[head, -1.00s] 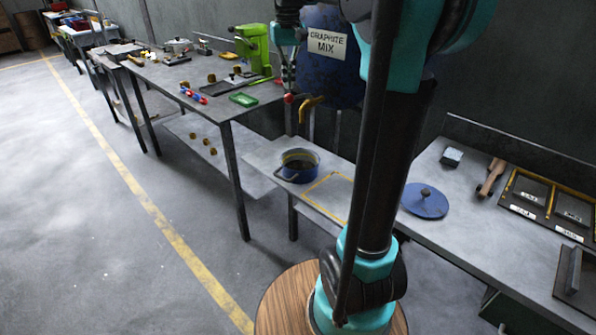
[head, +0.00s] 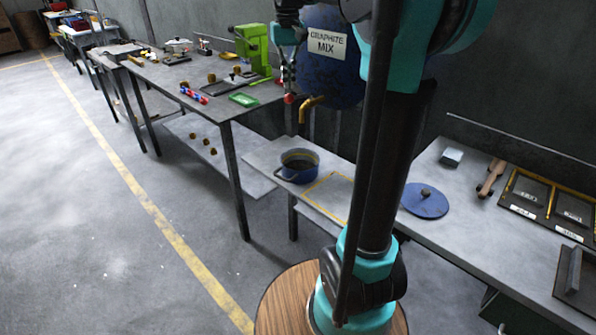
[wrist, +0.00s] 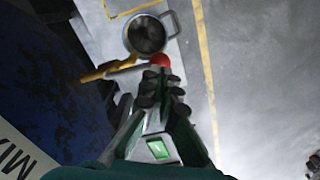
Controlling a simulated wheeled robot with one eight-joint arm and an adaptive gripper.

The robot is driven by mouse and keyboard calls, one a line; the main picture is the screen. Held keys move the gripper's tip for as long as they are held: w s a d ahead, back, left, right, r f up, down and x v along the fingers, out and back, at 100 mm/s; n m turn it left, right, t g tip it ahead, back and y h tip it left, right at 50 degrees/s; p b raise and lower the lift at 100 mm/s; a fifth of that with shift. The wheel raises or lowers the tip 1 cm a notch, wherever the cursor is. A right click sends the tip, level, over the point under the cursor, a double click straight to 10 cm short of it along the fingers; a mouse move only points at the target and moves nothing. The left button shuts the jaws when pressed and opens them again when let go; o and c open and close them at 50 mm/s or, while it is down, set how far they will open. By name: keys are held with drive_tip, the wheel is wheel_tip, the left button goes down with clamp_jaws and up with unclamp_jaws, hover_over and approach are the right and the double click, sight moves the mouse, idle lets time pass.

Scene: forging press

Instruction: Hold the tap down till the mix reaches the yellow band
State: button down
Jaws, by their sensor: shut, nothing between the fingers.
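The blue drum (head: 332,80) labelled "GRAPHITE MIX" has a brass tap (head: 311,103). The tap also shows in the wrist view (wrist: 98,74), with a red knob (wrist: 159,60) on its lever. A blue pot (head: 298,166) stands on the bench below the tap; its round dark inside shows in the wrist view (wrist: 147,34). I cannot make out a yellow band or the mix level in it. My gripper (wrist: 157,76) is shut and empty, its fingertips right at the red knob; in the head view it hangs beside the tap (head: 289,92). Whether it touches the knob is unclear.
A yellow-outlined square (head: 329,196) lies beside the pot on the bench. A blue lid (head: 425,200) lies farther right, past my arm. A wooden-handled tool (head: 491,178) and labelled trays (head: 540,195) are at the far right. A green press (head: 252,50) stands on the left table.

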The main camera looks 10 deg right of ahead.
drive_tip(key=shift+f, duration=0.15)
drive_tip(key=shift+f, duration=1.85)
idle(6.0)
